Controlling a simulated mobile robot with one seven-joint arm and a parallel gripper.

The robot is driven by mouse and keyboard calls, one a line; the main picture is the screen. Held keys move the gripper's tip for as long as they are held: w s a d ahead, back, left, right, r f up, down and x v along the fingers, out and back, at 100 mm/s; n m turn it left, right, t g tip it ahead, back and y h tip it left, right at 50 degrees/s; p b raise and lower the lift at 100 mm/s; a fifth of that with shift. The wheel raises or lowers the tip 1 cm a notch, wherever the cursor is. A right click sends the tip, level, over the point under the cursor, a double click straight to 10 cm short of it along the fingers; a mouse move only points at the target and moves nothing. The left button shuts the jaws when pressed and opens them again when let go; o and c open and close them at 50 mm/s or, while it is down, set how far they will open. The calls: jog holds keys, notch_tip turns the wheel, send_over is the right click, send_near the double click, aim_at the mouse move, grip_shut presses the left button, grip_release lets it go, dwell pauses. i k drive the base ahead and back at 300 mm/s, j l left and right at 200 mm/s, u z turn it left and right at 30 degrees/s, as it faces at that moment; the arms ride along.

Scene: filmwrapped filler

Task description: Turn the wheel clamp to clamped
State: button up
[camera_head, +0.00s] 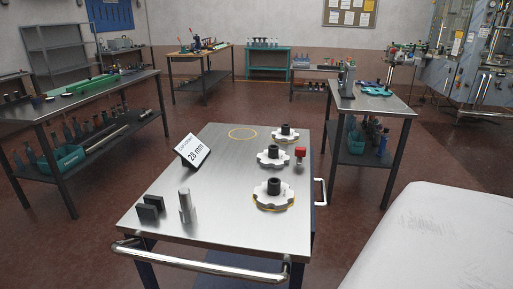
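I cannot tell for certain which part is the wheel clamp. A small red-topped part (300,152) stands at the right edge of a metal cart top (232,190). Its shape is too small to read as clamped or unclamped. Left of it, white notched wheels with black hubs lie on the cart: a rear wheel (284,135), a middle wheel (269,160) and a larger front wheel (272,199). A large machine (470,50) stands at the far right back, cut off by the frame. My gripper is not in view.
The cart also holds a "28 mm" sign (193,151), a metal cylinder (186,206) and black blocks (148,212). A handle (200,262) runs along its front. Workbenches stand left (85,95) and right (375,102).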

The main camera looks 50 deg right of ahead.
aim_at(300, 152)
jog(key=z, duration=1.7)
